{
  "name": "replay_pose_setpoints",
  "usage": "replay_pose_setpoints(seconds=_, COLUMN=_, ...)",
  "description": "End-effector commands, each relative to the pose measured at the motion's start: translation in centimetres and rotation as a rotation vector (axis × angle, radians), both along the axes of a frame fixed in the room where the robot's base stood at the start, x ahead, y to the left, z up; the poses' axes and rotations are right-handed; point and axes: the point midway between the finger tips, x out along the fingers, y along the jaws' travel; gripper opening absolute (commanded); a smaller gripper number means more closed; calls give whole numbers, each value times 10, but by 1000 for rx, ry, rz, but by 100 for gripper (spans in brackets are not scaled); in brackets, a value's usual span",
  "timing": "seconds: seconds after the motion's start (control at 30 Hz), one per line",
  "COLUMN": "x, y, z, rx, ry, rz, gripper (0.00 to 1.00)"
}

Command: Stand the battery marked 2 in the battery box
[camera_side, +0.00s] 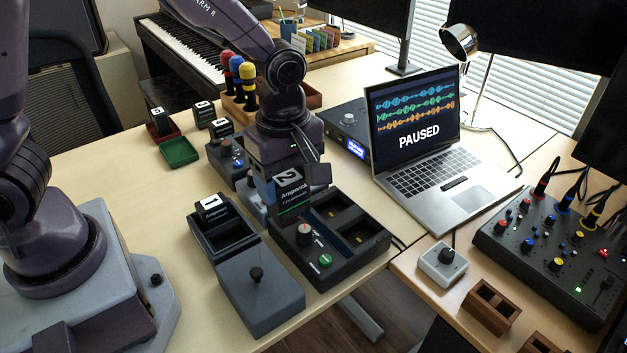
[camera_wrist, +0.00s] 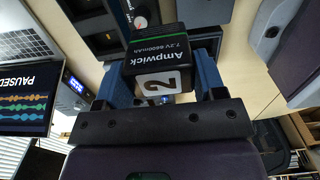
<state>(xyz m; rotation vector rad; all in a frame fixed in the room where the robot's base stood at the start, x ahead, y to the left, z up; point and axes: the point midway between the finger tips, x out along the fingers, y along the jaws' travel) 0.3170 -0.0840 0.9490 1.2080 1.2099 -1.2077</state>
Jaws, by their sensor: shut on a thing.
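My gripper (camera_side: 288,172) is shut on the battery marked 2 (camera_side: 292,195), a black block with a white label. It holds the battery upright over the left edge of the black charger-like unit (camera_side: 375,240). In the wrist view the battery (camera_wrist: 160,72) sits between the two blue-grey fingers (camera_wrist: 163,80). The dark grey open box (camera_side: 236,247), probably the battery box, stands to the left. A battery marked 1 (camera_side: 212,208) stands in its rear part; a front compartment shows as empty.
A grey lid-like block with a black knob (camera_side: 262,298) adjoins the box in front. Red (camera_side: 167,136) and green (camera_side: 181,153) trays and other batteries (camera_side: 204,113) lie behind. A laptop (camera_side: 425,185) stands right of the black unit. Table left of the box is clear.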

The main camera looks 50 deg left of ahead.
Motion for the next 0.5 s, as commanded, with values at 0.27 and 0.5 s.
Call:
replay_pose_setpoints(seconds=0.27, x=-25, y=62, z=-23, rx=1, ry=7, rz=158, gripper=31)
replay_pose_setpoints(seconds=0.5, x=-70, y=107, z=-64, rx=-1, ry=6, rz=131, gripper=31)
